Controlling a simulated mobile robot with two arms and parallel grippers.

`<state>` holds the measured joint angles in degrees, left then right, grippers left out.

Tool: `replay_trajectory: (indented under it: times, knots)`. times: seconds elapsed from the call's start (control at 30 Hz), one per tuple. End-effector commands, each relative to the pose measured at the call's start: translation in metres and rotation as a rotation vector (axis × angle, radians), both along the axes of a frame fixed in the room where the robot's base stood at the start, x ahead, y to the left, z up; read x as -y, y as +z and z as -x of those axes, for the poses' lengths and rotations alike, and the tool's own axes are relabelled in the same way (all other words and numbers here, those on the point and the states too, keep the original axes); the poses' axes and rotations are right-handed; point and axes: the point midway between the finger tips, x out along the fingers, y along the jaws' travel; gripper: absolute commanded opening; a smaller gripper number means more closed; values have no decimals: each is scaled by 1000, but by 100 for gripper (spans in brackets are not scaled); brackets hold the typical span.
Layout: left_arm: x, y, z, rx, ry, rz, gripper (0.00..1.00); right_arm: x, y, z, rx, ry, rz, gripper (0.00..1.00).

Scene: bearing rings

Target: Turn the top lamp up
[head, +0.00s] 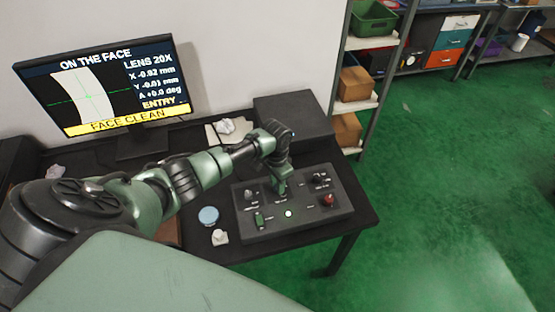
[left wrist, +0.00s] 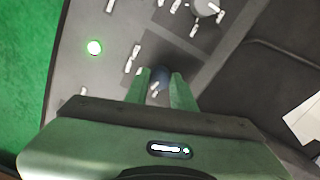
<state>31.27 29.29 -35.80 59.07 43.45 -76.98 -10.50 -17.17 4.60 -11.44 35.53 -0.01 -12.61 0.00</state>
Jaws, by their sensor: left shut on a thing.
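A dark control panel (head: 319,218) with several knobs and switches lies on the black table. My left gripper (head: 279,189) points down onto the panel's upper middle. In the left wrist view its two green fingers (left wrist: 161,88) are shut on a small dark blue knob (left wrist: 160,76). The small label by this knob is too small to read surely. A lit green-white button (head: 288,213) glows near the panel's front; it also shows in the left wrist view (left wrist: 95,47). My right gripper is not in view.
A monitor (head: 110,88) reads "ON THE FACE", "LENS 20X" and "FACE CLEAN", with a pale curved band on the crosshair. A red knob (head: 327,199) and a green switch (head: 259,220) sit on the panel. A blue disc (head: 208,215) lies left of it. A dark box (head: 293,117) stands behind.

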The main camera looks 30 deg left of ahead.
Motion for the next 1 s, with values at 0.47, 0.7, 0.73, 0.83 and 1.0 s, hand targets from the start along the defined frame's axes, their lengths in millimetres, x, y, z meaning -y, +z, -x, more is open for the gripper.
replay_trajectory:
  times: [0.47,0.7,0.73,0.83,1.0]
  knots:
    - [0,1,-1,1,1,-1,46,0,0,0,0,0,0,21]
    - [-2,27,-2,4,0,0,46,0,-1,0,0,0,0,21]
    - [-2,32,-2,5,1,0,46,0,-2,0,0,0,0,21]
    - [-3,50,-2,4,0,0,46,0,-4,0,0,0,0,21]
    - [-3,72,-2,3,1,-1,46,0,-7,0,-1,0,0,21]
